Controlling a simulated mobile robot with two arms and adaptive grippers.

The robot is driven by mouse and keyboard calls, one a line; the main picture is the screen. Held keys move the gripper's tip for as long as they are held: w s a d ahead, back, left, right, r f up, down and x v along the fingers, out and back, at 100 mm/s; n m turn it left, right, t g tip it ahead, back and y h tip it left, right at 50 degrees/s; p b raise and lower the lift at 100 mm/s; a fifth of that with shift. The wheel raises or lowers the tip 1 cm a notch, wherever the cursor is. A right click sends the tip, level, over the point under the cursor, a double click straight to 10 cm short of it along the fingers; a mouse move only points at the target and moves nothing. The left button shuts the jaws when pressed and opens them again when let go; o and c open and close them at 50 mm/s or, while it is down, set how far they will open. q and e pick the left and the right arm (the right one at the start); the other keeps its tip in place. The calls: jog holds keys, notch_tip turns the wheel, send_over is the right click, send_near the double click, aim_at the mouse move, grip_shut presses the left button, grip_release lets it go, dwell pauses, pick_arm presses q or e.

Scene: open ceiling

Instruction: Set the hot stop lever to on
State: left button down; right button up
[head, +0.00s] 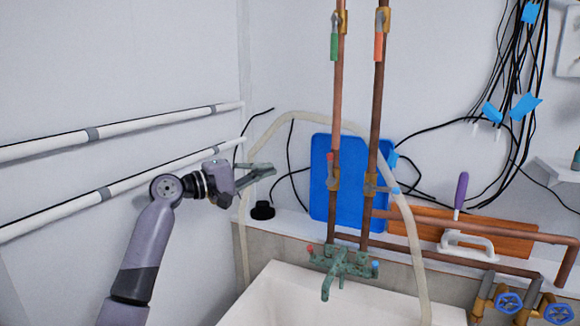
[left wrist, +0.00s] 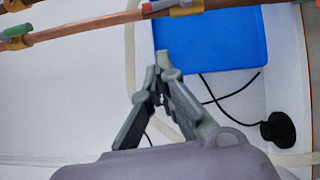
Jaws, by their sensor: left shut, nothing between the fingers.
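Two upright copper pipes carry lever valves. The red-tipped lever (head: 330,163), which looks like the hot stop lever, stands upright along the left pipe (head: 337,110) by its brass valve (head: 334,184). In the left wrist view this red lever (left wrist: 157,6) is at the top edge, along the pipe. The blue-tipped lever (head: 385,190) on the right pipe sticks out sideways. My left gripper (head: 271,169) is shut and empty, left of the red lever and apart from it. The left wrist view shows its closed fingertips (left wrist: 160,70) below the pipe. My right gripper is not in view.
A green lever (head: 334,46) and an orange lever (head: 379,46) sit higher on the pipes. A blue board (head: 320,200) stands behind the pipes. A green tap (head: 343,263) is over the sink (head: 275,290). A pale hose (head: 412,235) arches around the pipes. White pipes (head: 150,120) run along the left wall.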

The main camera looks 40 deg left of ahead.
aim_at(330, 170)
pick_arm(q)
jog(key=d+p+x, duration=0.1)
jog(key=p+x, duration=0.1)
jog(key=x, duration=0.4)
jog(key=s+d+p+x, duration=0.1)
jog(key=p+x, duration=0.2)
jog(key=x, duration=0.3)
jog(key=shift+w+d+p, duration=0.2)
jog(key=shift+d+p, duration=0.15)
jog(key=shift+w+d+r+m+g+p, duration=0.15)
jog(key=shift+d+r+m+g+p, duration=0.2)
jog(key=shift+d+m+p, duration=0.4)
jog(key=shift+a, duration=0.1)
